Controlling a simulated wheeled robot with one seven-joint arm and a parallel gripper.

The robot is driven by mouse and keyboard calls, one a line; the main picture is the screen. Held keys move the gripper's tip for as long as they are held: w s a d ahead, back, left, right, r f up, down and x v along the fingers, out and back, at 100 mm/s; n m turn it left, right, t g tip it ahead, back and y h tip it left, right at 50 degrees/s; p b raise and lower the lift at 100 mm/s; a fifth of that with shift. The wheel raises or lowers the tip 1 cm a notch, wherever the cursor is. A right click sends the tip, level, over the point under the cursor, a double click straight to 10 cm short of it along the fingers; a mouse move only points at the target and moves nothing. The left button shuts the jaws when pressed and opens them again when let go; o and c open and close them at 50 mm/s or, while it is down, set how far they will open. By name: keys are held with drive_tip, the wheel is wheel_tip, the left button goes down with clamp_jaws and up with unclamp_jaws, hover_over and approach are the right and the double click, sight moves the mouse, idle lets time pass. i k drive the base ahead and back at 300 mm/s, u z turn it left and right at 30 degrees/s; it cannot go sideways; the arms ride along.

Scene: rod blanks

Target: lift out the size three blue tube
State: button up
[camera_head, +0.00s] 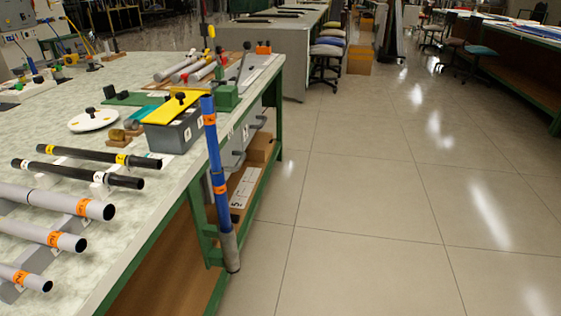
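A long blue tube (216,150) stands nearly upright beside the right edge of the workbench, in front of its green frame. It has orange bands near its top and middle, and its top end rises above the bench top. Its lower end meets a grey cylindrical piece (229,250); I cannot tell whether this is a holder or part of the tube. The markings on the orange bands are too small to read for certain. No other blue tube shows. My gripper is not in view.
The workbench (170,190) holds grey rods (55,202) with orange labels, black rods (85,155), a grey box with a yellow lid (175,130) and a white disc (95,119). A lower shelf holds a cardboard box (255,150). The tiled floor (370,200) to the right is clear.

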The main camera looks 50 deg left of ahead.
sight(206, 102)
drive_tip(key=i, duration=0.5)
drive_tip(key=u, duration=3.45)
